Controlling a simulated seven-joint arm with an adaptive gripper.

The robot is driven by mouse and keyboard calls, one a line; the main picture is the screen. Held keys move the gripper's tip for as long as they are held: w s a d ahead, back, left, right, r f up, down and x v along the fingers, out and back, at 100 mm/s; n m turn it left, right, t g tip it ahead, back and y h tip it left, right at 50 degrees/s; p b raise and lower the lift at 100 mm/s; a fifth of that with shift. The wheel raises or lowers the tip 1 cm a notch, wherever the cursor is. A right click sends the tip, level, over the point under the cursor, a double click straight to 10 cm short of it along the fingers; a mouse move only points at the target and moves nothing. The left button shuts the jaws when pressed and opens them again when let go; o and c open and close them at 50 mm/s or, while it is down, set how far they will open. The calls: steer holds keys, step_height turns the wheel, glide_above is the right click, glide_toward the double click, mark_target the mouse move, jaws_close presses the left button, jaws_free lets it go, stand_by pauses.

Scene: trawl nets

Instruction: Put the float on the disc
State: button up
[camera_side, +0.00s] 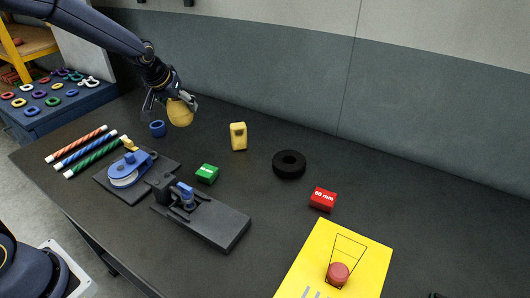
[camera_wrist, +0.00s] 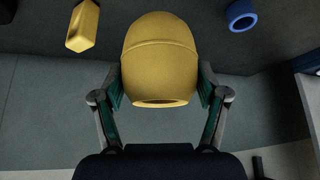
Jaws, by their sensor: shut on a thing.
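The float is a yellow, rounded, barrel-like piece (camera_side: 180,112) in the side view, held above the back left of the table. It fills the middle of the wrist view (camera_wrist: 160,60), with a dark hole at its near end. My gripper (camera_side: 170,98) is shut on it, with a finger pressed on each side, as the wrist view (camera_wrist: 161,88) also shows. A black ring-like disc (camera_side: 289,164) with a central hole lies flat on the table, to the right of my gripper and apart from it. Nothing is on it.
A yellow block (camera_side: 238,136), a blue ring (camera_side: 158,128), a green block (camera_side: 207,174) and a red block (camera_side: 323,200) stand on the table. A blue pulley (camera_side: 125,171), a dark fixture (camera_side: 203,211), rope pieces (camera_side: 88,150) and a yellow plate (camera_side: 326,258) with a red button lie nearer. The back right is clear.

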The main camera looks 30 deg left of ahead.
steer(key=s+d+r+m+h, duration=0.1)
steer(key=d+r+m+h, duration=0.15)
steer(key=d, duration=1.05)
steer(key=s+d+r+m+h, duration=0.1)
steer(key=d+m, duration=0.3)
steer(key=d, duration=0.8)
glide_above(289, 160)
steer(key=shift+t, duration=0.3)
step_height(289, 160, down, 10)
steer(key=shift+r, duration=0.1)
steer(key=shift+w+f, duration=0.1)
steer(key=shift+f, duration=1.6)
steer(key=shift+f, duration=0.15)
steer(key=o, duration=1.2)
steer(key=shift+c, duration=0.2)
